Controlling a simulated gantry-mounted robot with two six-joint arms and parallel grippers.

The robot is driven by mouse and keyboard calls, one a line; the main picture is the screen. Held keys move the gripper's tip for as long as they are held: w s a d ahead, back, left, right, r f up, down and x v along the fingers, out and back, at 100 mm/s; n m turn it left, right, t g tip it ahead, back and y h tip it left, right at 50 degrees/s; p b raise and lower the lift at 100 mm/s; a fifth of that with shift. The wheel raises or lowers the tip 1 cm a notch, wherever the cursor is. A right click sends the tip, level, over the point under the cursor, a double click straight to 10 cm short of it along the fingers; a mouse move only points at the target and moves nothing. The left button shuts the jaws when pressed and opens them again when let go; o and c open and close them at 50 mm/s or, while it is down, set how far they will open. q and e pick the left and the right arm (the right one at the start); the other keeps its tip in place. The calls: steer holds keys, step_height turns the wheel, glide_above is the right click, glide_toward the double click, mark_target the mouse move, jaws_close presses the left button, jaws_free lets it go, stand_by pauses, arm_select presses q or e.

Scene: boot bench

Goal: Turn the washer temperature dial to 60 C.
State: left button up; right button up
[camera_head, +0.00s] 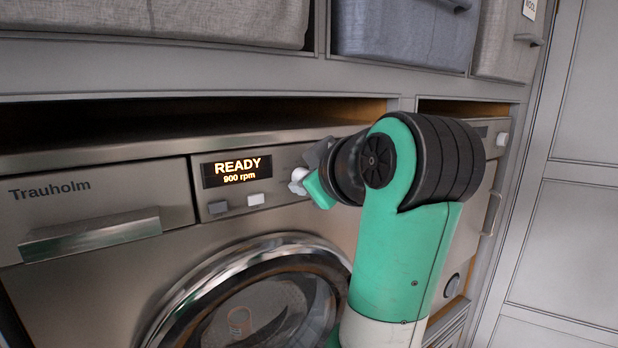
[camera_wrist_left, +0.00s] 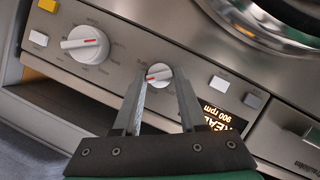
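The washer (camera_head: 110,260) shows READY and 900 rpm on its display (camera_head: 237,171), which also shows at the right of the left wrist view (camera_wrist_left: 222,122). A small white dial (camera_wrist_left: 158,75) with a red pointer mark sits beside the display. A larger white dial (camera_wrist_left: 85,44), also with a red mark, is farther along the panel. The lettering around both is too small to read, so I cannot tell which sets temperature. My left gripper (camera_wrist_left: 160,82) is open, its fingers on either side of the small dial; firm contact is not visible. My right gripper is not in view.
The round door (camera_head: 250,300) is below the panel. Fabric bins (camera_head: 405,35) stand on the shelf above. My left arm hides much of the panel's right side.

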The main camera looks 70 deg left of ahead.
arm_select(q)
steer(key=o, duration=0.3)
steer(key=shift+o, duration=0.2)
steer(key=b+v, duration=0.1)
steer(key=v, duration=1)
steer(key=shift+d+r, duration=0.15)
steer(key=shift+d, duration=0.1)
